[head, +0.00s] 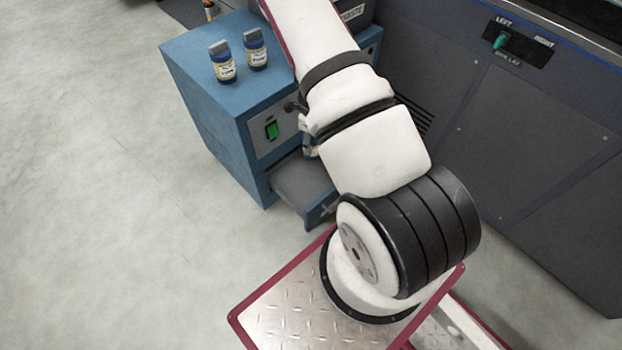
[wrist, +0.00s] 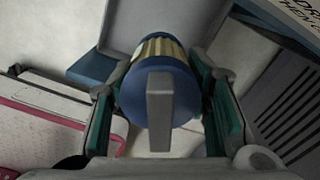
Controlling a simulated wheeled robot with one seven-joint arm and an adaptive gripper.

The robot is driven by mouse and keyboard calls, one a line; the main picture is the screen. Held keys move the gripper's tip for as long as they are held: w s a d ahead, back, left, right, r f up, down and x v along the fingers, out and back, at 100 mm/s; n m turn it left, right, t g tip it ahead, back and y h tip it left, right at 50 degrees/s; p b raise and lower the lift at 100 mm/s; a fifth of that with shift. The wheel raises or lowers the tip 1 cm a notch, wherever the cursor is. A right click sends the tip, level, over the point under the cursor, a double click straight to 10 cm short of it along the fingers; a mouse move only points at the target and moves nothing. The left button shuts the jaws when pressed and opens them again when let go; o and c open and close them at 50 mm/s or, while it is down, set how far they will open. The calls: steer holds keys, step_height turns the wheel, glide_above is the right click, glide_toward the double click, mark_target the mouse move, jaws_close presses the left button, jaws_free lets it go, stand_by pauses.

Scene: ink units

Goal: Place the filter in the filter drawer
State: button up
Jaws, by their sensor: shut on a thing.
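The filter (wrist: 157,90) has a blue round end cap, a grey bar handle and a cream pleated body. It sits between the two fingers of my gripper (wrist: 163,70) in the wrist view, with its handle facing the camera. My gripper is shut on it. The open filter drawer (head: 298,184) is a grey tray low in the front of the blue cabinet in the head view. A grey tray surface (wrist: 125,25) shows beyond the filter in the wrist view. I cannot tell the height gap between them.
The blue cabinet (head: 205,95) has a green switch (head: 271,130) on its front. A dark machine panel (head: 510,130) stands to the right. The floor (head: 90,180) at left is clear.

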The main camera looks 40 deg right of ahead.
step_height(320, 180, down, 20)
steer(key=b, duration=0.7)
steer(key=shift+f+b, duration=0.1)
steer(key=shift+b, duration=0.2)
steer(key=o, duration=1.2)
step_height(320, 180, up, 12)
steer(key=p, duration=0.5)
